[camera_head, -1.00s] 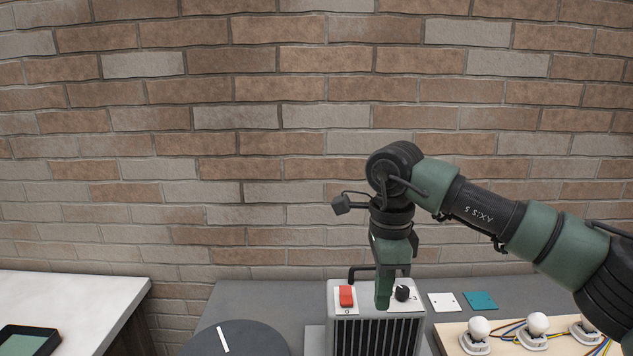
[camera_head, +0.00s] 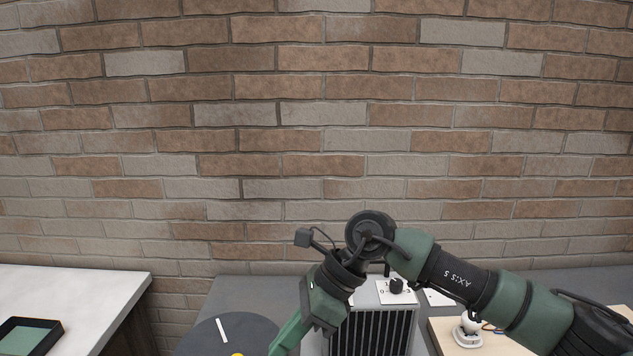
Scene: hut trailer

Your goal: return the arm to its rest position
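My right arm comes in from the right, green and black, and bends down at its wrist. Its gripper (camera_head: 287,338) points down and left, in front of the left side of the ribbed metal heater box (camera_head: 372,335) and near the edge of the dark round disc (camera_head: 250,335). The fingers overlap in this view, so I cannot tell how far apart they are. I see nothing held. The box's black knob (camera_head: 396,286) shows, but its red switch is hidden behind my wrist. My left gripper is not in view.
The round disc has a white stripe and a bit of yellow at the lower edge. A board with a white bulb (camera_head: 470,324) stands at right, partly behind my arm. A white table (camera_head: 90,290) with a dark tray (camera_head: 28,336) is at left. A brick wall stands behind.

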